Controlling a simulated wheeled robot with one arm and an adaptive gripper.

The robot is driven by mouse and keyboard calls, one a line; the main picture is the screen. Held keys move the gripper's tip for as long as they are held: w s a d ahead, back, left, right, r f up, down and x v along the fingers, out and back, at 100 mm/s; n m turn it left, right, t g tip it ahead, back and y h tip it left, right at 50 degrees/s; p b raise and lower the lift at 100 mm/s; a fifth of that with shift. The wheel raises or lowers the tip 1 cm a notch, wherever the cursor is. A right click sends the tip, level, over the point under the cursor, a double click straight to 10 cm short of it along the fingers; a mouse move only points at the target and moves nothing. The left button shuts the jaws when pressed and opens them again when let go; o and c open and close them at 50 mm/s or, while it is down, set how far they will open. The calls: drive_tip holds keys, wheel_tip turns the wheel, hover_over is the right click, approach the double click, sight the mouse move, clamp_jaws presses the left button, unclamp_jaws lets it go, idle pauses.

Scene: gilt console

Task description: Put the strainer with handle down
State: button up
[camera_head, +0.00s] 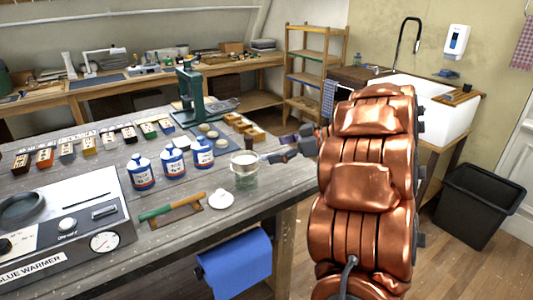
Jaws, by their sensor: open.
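The strainer (244,159) shows as a pale round bowl over the mouth of a greenish glass jar (245,184), near the right edge of the grey wooden workbench. It looks level and seems to rest on the jar's rim. Its handle is not clear; it may point right, towards my gripper. My gripper (268,157) is open, just right of the strainer and close to it. Whether a finger still touches the handle cannot be told. My copper-coloured arm hides the area to the right.
Three blue-and-white bottles (173,162) stand left of the jar. A white lid-like piece (221,199) and a green-handled tool (172,210) lie in front. The glue warmer (70,235) fills the front left. A blue cloth (235,264) hangs from the bench's front edge.

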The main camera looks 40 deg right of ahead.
drive_tip(key=shift+s+d+r, duration=0.2)
drive_tip(key=shift+s+d, duration=0.05)
drive_tip(key=shift+s, duration=0.15)
drive_tip(key=shift+w, duration=0.1)
drive_tip(key=w+d+r+m+t+h, duration=0.3)
drive_tip(key=w+r+m+h, duration=0.2)
drive_tip(key=w+r+h, duration=0.6)
drive_tip(key=s+a+f+m+g+h, duration=0.1)
drive_tip(key=s+a+f+m+g, duration=0.1)
drive_tip(key=s+a+f+g, duration=0.5)
drive_tip(key=s+a+f+m+g, duration=0.25)
drive_tip(key=s+a+f, duration=0.6)
drive_tip(key=s, duration=0.45)
drive_tip(key=s+a+f+n+g+y, duration=0.1)
drive_tip(key=s+a+f+g+y, duration=0.1)
drive_tip(key=s+a, duration=0.6)
drive_tip(key=s+a+f+n+g+y, duration=0.2)
drive_tip(key=s+a+f+g, duration=0.2)
drive_tip(key=s+a, duration=0.5)
drive_tip(key=s+f, duration=0.1)
drive_tip(key=s, duration=0.2)
drive_tip(key=shift+a+f+g+y, duration=0.3)
drive_tip(key=shift+f+g+y, duration=0.05)
drive_tip(key=shift+y, duration=0.05)
